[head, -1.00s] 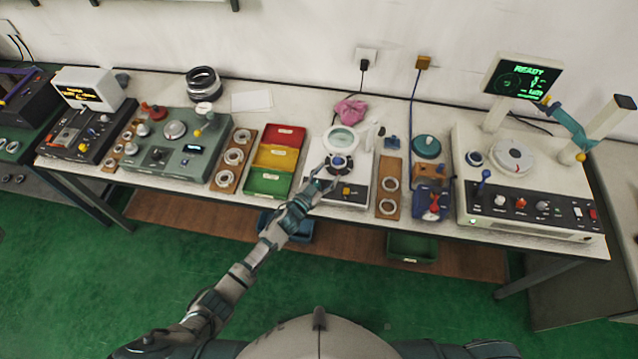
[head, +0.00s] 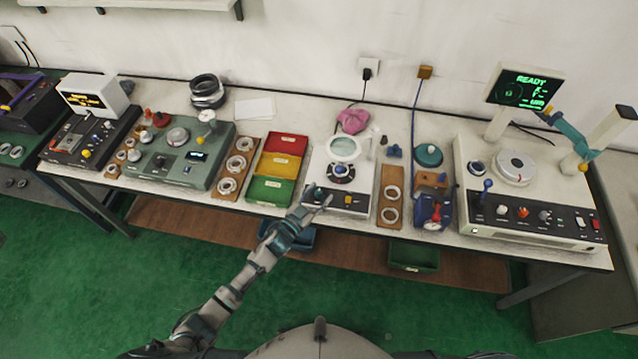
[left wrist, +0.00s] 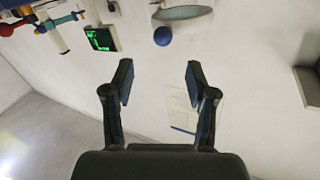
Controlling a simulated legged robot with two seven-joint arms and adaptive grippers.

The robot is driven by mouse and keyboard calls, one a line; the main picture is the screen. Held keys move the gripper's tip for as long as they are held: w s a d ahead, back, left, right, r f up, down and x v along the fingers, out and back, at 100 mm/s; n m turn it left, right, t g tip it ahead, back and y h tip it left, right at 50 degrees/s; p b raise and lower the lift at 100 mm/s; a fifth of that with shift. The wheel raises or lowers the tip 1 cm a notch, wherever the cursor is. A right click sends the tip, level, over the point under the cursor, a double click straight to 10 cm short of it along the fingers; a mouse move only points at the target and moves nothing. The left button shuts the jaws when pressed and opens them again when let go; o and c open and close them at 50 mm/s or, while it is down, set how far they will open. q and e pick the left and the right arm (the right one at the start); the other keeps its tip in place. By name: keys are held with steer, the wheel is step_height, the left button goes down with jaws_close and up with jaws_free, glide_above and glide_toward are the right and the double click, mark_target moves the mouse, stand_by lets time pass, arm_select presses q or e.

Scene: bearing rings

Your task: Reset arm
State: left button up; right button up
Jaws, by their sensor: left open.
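My left arm comes in from the lower left in the head view. Its gripper (head: 322,200) is at the front edge of the white device (head: 345,202) with the round magnifier, just below that device's dark round part with a blue knob (head: 339,170). In the left wrist view the two dark fingers (left wrist: 158,85) stand apart with nothing between them. A blue ball (left wrist: 163,36) and a pale ring (left wrist: 182,14) show beyond the fingertips there. My right gripper is not in view.
Red, yellow and green bins (head: 271,187) stand left of the white device. Wooden boards with bearing rings (head: 236,164) (head: 391,192) lie on both sides. A large white machine with a READY screen (head: 524,88) stands at the right.

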arm_select(q)
steer(key=shift+a, duration=0.1)
steer(key=s+a+f+n+g+y, duration=0.2)
steer(key=s+a+f+n+y, duration=0.15)
steer(key=s+a, duration=0.25)
steer(key=s+a+f+n+g+y, duration=0.2)
steer(key=s+a+f+n+y, duration=0.1)
steer(key=s+a+y, duration=0.25)
steer(key=s+a+g+y, duration=0.1)
steer(key=s+a+g, duration=0.25)
steer(key=s, duration=0.65)
steer(key=s+a+g, duration=0.3)
steer(key=s+a, duration=0.2)
steer(key=s, duration=0.6)
step_height(320, 180, down, 28)
steer(key=s+g+b, duration=0.2)
steer(key=s+a+f, duration=0.1)
steer(key=s+f, duration=0.8)
steer(key=s+a+f+g+b, duration=0.1)
steer(key=s+a+f, duration=0.1)
steer(key=s+f, duration=0.7)
steer(key=shift+a+f+y, duration=0.15)
steer(key=shift+a+y, duration=0.1)
steer(key=shift+y, duration=0.05)
